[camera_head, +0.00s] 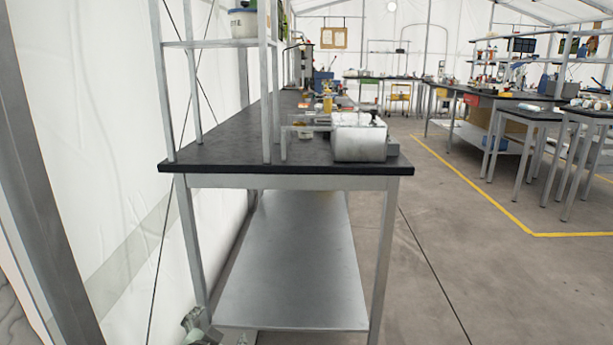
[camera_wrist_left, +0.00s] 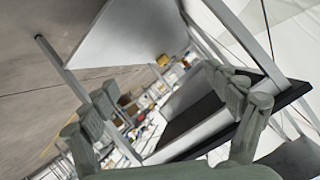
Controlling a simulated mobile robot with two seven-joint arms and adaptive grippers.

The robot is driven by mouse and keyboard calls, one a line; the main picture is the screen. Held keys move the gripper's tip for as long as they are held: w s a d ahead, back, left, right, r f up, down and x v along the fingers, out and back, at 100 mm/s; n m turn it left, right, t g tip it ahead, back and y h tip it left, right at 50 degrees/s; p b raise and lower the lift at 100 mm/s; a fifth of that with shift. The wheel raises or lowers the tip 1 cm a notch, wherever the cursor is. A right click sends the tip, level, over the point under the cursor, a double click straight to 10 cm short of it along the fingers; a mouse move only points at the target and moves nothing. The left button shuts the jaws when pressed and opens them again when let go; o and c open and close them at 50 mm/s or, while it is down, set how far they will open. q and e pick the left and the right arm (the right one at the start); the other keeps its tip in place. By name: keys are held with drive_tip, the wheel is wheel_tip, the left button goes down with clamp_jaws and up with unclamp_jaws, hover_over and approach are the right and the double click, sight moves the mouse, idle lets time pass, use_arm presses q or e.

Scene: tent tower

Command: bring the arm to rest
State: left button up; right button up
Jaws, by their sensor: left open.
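My left gripper (camera_head: 200,328) shows at the bottom left of the head view, low by the near left leg of the workbench (camera_head: 285,181). Only its grey-green tip part is in the picture there. In the left wrist view my left gripper (camera_wrist_left: 162,92) has its two fingers wide apart. Nothing is between them; the room shows through the gap. My right gripper is in neither view.
The workbench has a black top, a grey lower shelf (camera_head: 290,255) and an upright rack (camera_head: 267,80) at left. A metal box (camera_head: 358,140) stands on top. A white tent wall (camera_head: 105,120) is close at left. Open floor (camera_head: 470,270) lies to the right.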

use_arm(q)
drive_tip(key=s+a+f+n+g, duration=0.1)
drive_tip(key=s+f, duration=0.4)
drive_tip(key=s, duration=0.5)
drive_tip(key=s+a+f+n+g, duration=0.2)
drive_tip(key=s+f+g, duration=0.3)
drive_tip(key=s, duration=0.5)
drive_tip(key=s+a+f+n+g+y, duration=0.1)
drive_tip(key=s+a+f+g, duration=0.2)
drive_tip(key=s+f, duration=0.3)
drive_tip(key=s+a, duration=0.1)
drive_tip(key=s, duration=0.4)
drive_tip(key=shift+n+p, duration=0.4)
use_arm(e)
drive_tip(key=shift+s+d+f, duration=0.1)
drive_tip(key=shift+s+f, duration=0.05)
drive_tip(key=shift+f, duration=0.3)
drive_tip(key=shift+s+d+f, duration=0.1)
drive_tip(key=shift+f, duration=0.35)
use_arm(q)
drive_tip(key=shift+a, duration=0.1)
